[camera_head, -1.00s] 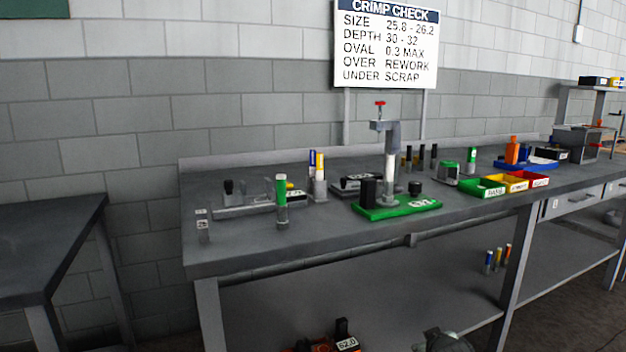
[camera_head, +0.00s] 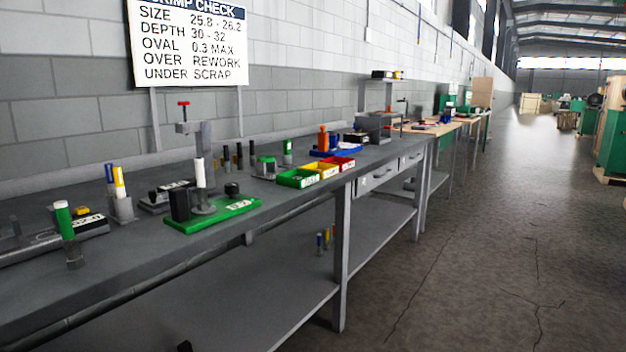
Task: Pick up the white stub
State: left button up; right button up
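A white upright cylinder (camera_head: 199,172), which looks like the white stub, stands at a grey post fixture (camera_head: 207,140) with a red-topped handle. The fixture is on a green base plate (camera_head: 235,210) on the long grey workbench. I cannot tell exactly how the cylinder's lower end sits in the fixture. A black block (camera_head: 180,205) is in front of it to the left. Neither of my grippers is in view.
Green, yellow and red bins (camera_head: 298,178) sit right of the fixture. Open floor (camera_head: 470,270) lies to the right.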

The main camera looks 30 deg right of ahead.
aim_at(202, 205)
jog(key=i+l+z, duration=0.2)
jog(key=i+z, duration=0.7)
jog(key=i, duration=0.15)
